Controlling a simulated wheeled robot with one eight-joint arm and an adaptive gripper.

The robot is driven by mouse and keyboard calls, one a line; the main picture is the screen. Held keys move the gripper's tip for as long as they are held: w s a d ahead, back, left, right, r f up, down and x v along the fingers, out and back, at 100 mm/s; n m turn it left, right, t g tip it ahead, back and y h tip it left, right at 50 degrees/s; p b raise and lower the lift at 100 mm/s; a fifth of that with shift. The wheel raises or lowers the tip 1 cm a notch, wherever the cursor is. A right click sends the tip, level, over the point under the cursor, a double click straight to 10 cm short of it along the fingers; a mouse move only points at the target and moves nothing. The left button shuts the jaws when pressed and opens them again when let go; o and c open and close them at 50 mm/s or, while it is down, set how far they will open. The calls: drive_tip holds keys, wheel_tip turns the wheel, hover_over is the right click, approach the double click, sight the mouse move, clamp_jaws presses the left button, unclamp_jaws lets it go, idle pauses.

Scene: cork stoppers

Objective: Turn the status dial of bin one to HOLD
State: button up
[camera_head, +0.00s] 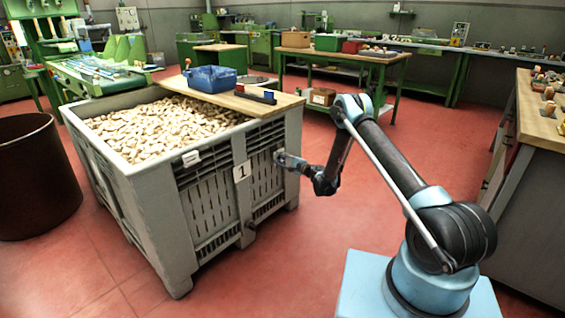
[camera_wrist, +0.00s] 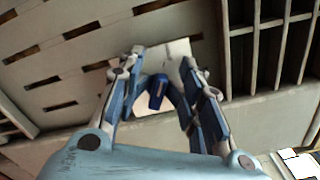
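My gripper (camera_head: 279,157) is at the bin's front, right of that label. In the wrist view a white plate (camera_wrist: 178,48) is fixed to the slatted face, with a blue dial knob (camera_wrist: 156,88) standing out from it. My gripper (camera_wrist: 162,58) is open, with one finger on each side of the knob. A gap shows between the knob and the left finger. Contact on the right cannot be told. The dial's markings are not readable, and the dial is not distinguishable in the head view.
Cork stoppers (camera_head: 165,127) fill the bin. A wooden board (camera_head: 225,98) across its back carries a blue crate (camera_head: 211,79) and a small dark object (camera_head: 256,95). A brown drum (camera_head: 35,180) stands left, and a workbench (camera_head: 540,125) right. Red floor in front is clear.

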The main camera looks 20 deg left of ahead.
drive_tip(key=shift+d, duration=0.1)
drive_tip(key=shift+s+d, duration=0.2)
drive_tip(key=shift+d, duration=0.3)
drive_tip(key=v, duration=0.6)
